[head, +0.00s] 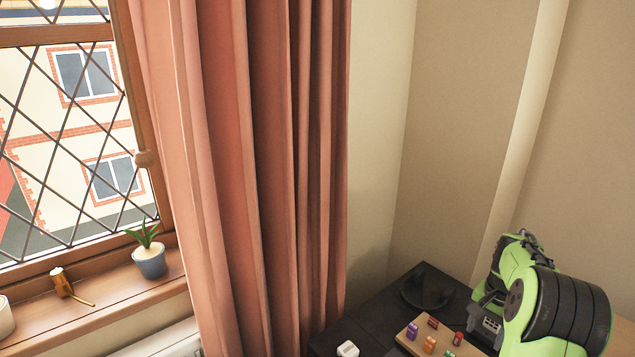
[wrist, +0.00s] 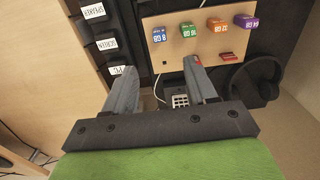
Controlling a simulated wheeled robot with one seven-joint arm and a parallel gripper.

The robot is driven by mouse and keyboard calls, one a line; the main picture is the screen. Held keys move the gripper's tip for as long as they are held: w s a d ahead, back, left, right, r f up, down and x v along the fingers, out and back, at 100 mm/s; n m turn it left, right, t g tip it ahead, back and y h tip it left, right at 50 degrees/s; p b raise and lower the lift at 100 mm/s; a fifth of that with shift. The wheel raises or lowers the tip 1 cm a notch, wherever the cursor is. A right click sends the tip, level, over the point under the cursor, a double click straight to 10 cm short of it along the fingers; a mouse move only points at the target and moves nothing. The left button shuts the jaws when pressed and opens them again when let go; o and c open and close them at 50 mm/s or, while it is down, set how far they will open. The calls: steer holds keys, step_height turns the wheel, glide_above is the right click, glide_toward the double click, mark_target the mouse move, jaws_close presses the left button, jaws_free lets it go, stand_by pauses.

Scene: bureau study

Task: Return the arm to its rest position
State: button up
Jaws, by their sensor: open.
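My gripper (wrist: 162,88) is open in the wrist view, with its two grey fingers spread and nothing between them. It hangs over the dark desk, short of a light wooden board (wrist: 176,60).
The board carries a blue block (wrist: 159,35), a green one (wrist: 188,30), an orange one (wrist: 216,25), a purple one (wrist: 246,21) and a red piece (wrist: 229,57). Headphones (wrist: 258,82) lie beside it. Labelled dark boxes (wrist: 107,44) stand left. Walls and a curtain (head: 240,170) bound the desk.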

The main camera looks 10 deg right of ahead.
steer(key=s+a+r+n+t+h+p, duration=0.25)
steer(key=a+r+n+p, duration=0.25)
steer(key=a+r, duration=1.25)
steer(key=s+a+r+n+t+y+p, duration=0.1)
steer(key=s+a+r+n+p, duration=0.1)
steer(key=s+a, duration=0.5)
steer(key=s+a+r+n+t+y+p, duration=0.1)
steer(key=s+a+r+n, duration=0.3)
steer(key=s, duration=0.6)
steer(key=a+n+t+p, duration=0.1)
steer(key=a, duration=0.1)
steer(key=shift+a+r, duration=0.15)
steer(key=shift+a, duration=0.25)
steer(key=shift+y, duration=0.25)
